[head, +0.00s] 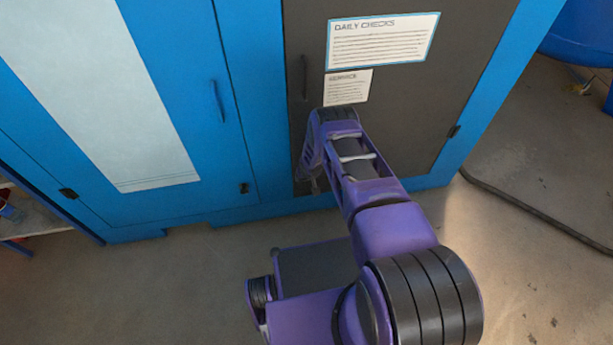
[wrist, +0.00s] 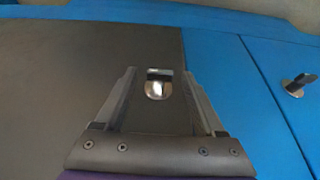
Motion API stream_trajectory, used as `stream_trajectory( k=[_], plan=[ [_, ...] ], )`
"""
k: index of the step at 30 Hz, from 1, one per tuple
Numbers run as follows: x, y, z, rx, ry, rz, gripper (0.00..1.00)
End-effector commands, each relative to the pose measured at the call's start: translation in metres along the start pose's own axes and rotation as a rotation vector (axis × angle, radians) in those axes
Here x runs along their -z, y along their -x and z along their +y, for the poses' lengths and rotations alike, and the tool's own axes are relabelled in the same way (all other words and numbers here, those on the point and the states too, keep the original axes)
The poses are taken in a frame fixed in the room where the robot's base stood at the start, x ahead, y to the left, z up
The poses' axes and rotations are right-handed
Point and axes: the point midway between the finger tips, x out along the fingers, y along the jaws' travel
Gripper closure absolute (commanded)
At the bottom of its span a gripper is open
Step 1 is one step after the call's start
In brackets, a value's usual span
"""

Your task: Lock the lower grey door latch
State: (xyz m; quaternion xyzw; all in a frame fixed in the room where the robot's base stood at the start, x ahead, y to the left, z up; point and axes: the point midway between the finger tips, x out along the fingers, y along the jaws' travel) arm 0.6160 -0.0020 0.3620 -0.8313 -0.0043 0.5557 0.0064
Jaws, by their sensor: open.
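The grey door (head: 400,110) is the dark panel on the right of the blue cabinet; it fills the left of the wrist view (wrist: 60,75). The lower grey door latch (wrist: 158,86) is a small shiny metal piece with a dark bar across its top, near the door's edge. In the head view my arm hides it. My gripper (wrist: 159,76) is open, with one finger on each side of the latch in the picture. I cannot tell whether the fingers touch it. In the head view my gripper (head: 313,182) is low at the grey door's left edge.
A second latch (wrist: 297,85) sits on the blue door, also seen in the head view (head: 244,188). The grey door has a dark handle (head: 304,77) and two paper notices (head: 382,42). A dark cable (head: 540,222) lies on the floor at right.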

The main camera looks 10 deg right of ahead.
Motion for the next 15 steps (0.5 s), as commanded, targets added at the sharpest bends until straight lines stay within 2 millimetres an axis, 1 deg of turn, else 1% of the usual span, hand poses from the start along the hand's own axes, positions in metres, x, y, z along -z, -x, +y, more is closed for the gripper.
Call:
stream_trajectory(
  k=[5,11,15],
  plan=[
    [0.003,0.015,-0.001,0.000,0.002,0.001,0.29],
    [0.003,0.051,-0.001,0.000,0.002,0.000,0.29],
    [0.002,0.078,0.000,-0.001,0.001,-0.001,0.29]
  ],
)
